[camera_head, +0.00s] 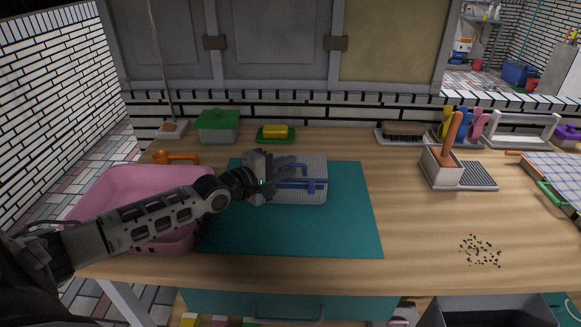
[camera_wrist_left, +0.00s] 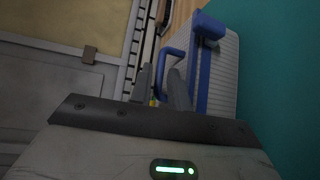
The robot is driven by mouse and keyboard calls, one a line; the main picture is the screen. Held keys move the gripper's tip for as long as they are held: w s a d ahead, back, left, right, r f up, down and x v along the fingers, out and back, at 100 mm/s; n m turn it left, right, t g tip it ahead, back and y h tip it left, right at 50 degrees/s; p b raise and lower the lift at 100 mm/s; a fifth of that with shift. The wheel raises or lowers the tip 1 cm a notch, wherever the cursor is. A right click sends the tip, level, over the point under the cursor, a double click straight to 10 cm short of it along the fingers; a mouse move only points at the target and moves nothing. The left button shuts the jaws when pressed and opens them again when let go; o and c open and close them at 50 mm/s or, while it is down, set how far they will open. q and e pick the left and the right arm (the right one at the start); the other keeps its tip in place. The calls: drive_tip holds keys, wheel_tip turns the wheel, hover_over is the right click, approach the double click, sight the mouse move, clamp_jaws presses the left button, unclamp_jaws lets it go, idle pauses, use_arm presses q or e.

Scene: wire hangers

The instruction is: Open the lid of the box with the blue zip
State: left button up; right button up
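A pale grey box (camera_head: 313,167) with blue fittings on its front sits on the teal mat (camera_head: 345,225), and its lid looks closed. A blue loop-shaped handle (camera_wrist_left: 164,57) and a blue strip across the box show in the left wrist view. My left gripper (camera_head: 292,162) reaches over the left part of the box. In the left wrist view its two fingers (camera_wrist_left: 161,82) stand a little apart, with the near end of the blue loop at the gap between them. I cannot tell whether they touch it. The box's left side is hidden by the gripper. My right gripper is not in view.
A pink tub (camera_head: 150,180) stands at the left under my left arm. A green-lidded container (camera_head: 217,125) and a yellow sponge on a green dish (camera_head: 275,132) stand behind. A brush holder (camera_head: 441,168) is at the right. Dark crumbs (camera_head: 481,250) lie front right; the table between is clear.

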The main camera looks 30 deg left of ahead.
use_arm(q)
drive_tip(key=shift+x, duration=0.85)
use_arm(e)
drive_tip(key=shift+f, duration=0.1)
use_arm(q)
clamp_jaws()
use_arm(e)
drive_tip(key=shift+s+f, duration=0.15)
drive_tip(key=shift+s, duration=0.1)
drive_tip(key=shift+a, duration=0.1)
use_arm(q)
drive_tip(key=shift+r, duration=0.15)
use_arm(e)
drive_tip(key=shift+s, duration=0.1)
